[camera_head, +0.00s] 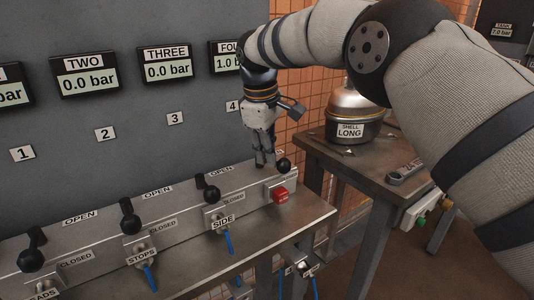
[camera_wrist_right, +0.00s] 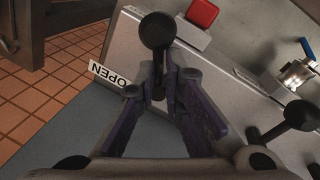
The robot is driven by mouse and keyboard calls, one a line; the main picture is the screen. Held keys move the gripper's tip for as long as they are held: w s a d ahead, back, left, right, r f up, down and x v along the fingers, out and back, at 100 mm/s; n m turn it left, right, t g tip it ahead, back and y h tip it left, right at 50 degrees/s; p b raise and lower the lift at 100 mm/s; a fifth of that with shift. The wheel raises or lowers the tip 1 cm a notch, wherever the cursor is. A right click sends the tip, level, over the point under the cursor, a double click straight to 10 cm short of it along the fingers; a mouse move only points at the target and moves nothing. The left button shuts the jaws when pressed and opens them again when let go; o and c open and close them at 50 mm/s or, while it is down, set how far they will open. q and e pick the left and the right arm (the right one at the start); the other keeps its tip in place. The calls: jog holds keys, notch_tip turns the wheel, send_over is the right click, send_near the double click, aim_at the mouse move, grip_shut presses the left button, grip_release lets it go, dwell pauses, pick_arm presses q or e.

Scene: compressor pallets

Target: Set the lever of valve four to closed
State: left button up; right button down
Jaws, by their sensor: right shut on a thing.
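The lever of valve four, with its black ball knob (camera_head: 283,165), is at the right end of the valve bench, below the display marked FOUR (camera_head: 227,57), which reads 1.0 bar. My right gripper (camera_head: 265,162) points down at this lever. In the right wrist view, the gripper (camera_wrist_right: 160,88) is shut on the lever's stem, with the black knob (camera_wrist_right: 157,30) sticking out beyond the fingertips. An OPEN label (camera_wrist_right: 109,76) lies beside the fingers there. I cannot read valve four's CLOSED label. My left gripper is not in view.
A red block (camera_head: 279,196) sits just in front of valve four. Valve three's lever (camera_head: 211,192) stands to the left, with more levers farther left.

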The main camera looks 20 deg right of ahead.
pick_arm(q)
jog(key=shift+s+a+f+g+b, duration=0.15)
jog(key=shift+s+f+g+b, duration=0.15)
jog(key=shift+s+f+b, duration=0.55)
pick_arm(e)
jog(key=m, duration=0.3)
jog(key=m+g, duration=0.1)
jog(key=m, duration=0.1)
jog(key=shift+s+a+f+h, duration=0.15)
jog(key=shift+s+a+h, duration=0.05)
jog(key=shift+a+h, duration=0.2)
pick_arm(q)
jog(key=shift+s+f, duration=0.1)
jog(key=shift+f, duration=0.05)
pick_arm(e)
jog(key=shift+m, duration=0.3)
jog(key=c, duration=1.7)
grip_release()
jog(key=shift+s, duration=0.1)
jog(key=shift+d, duration=0.15)
jog(key=shift+a, duration=0.2)
